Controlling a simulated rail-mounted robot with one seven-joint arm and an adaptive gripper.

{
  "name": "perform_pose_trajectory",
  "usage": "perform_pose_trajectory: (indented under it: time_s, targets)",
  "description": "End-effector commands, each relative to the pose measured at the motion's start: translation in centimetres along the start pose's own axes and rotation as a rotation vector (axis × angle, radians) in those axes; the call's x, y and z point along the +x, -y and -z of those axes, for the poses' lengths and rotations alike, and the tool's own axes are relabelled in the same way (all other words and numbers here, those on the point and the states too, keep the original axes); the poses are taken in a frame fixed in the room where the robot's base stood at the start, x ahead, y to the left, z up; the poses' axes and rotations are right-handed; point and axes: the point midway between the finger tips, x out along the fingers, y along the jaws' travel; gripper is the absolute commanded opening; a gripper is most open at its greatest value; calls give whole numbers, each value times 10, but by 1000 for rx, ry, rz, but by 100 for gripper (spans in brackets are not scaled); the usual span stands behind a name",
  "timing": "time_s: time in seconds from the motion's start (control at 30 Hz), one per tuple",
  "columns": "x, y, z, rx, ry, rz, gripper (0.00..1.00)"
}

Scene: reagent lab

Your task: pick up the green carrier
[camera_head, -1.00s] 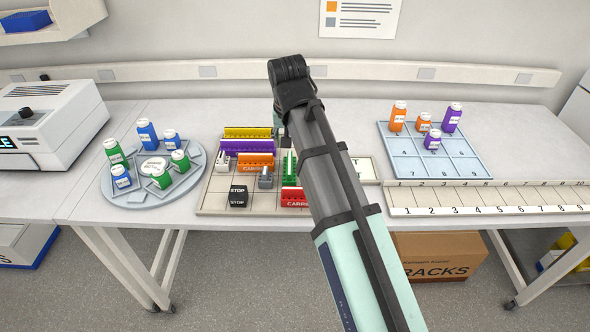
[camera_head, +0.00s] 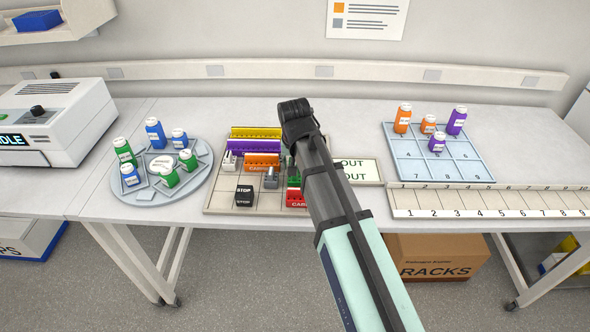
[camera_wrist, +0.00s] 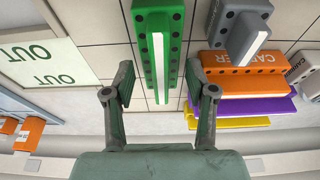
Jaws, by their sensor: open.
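The green carrier (camera_wrist: 159,45) is a long narrow block with a row of dark holes and a pale strip, standing on the tiled tray. In the wrist view it lies just beyond and between the fingertips of my gripper (camera_wrist: 160,90), which is open and empty. In the head view only a small part of the green carrier (camera_head: 292,177) shows; my arm hides the rest. My gripper is mostly hidden behind the arm there.
Orange (camera_wrist: 245,75), purple (camera_wrist: 240,107) and yellow (camera_head: 256,132) carriers are nearby. A black STOP block (camera_head: 244,195) stands at the tray's front. An OUT plate (camera_head: 361,170) lies to the right.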

Motion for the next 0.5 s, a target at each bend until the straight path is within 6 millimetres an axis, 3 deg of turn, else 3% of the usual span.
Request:
perform_pose_trajectory:
  time_s: [0.23, 0.5]
  targets:
    - [25, 0, 0, 0, 1, 0, 56]
    - [30, 0, 0, 0, -1, 0, 56]
